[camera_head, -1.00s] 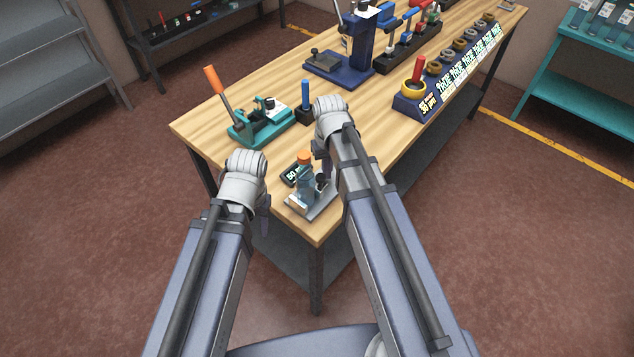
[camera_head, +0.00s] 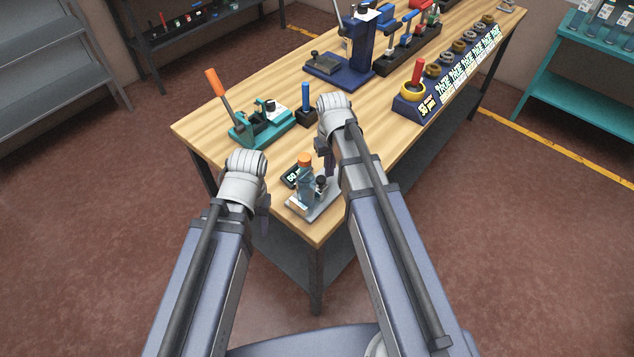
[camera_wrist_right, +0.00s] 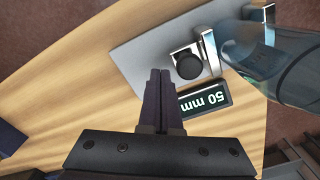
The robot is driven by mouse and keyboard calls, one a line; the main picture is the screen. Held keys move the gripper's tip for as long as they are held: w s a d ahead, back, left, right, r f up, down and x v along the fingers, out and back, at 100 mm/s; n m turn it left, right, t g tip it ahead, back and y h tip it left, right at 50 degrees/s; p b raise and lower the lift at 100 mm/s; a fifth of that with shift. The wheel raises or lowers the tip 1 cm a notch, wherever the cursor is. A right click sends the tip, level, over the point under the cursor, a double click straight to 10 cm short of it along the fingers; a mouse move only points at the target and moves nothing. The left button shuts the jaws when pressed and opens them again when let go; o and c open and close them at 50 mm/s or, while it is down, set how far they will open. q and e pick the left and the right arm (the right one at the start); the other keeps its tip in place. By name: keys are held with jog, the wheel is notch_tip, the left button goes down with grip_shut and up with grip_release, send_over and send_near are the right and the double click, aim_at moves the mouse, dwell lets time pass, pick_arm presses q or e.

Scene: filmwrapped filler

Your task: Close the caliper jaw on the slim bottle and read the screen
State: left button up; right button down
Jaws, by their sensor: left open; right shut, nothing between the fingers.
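The slim bottle (camera_head: 307,186), clear blue with an orange cap, stands upright on the caliper's grey base plate (camera_head: 325,209) at the table's near corner. In the right wrist view, the bottle (camera_wrist_right: 288,68) is at the right edge. The silver caliper jaw (camera_wrist_right: 211,52) with its black knob (camera_wrist_right: 188,64) is right beside it, seemingly against it. The screen (camera_wrist_right: 204,99) reads "50 mm". My right gripper (camera_wrist_right: 161,74) is shut and empty, just left of the knob and apart from it. My left gripper (camera_head: 264,212) is left of the caliper, its fingers mostly hidden.
A teal clamp fixture (camera_head: 262,126) with an orange handle and a blue-handled tool (camera_head: 306,104) stand behind the caliper. A dark blue press (camera_head: 359,48) and a rack of rings (camera_head: 420,104) stand farther back. The wooden table (camera_head: 215,107) is bare at its left corner.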

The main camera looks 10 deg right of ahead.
pick_arm(q)
notch_tip(320, 180, up, 5)
jog(key=p, duration=0.4)
pick_arm(e)
notch_tip(320, 180, up, 5)
jog(key=shift+f, duration=0.1)
pick_arm(q)
jog(key=shift+f, duration=0.1)
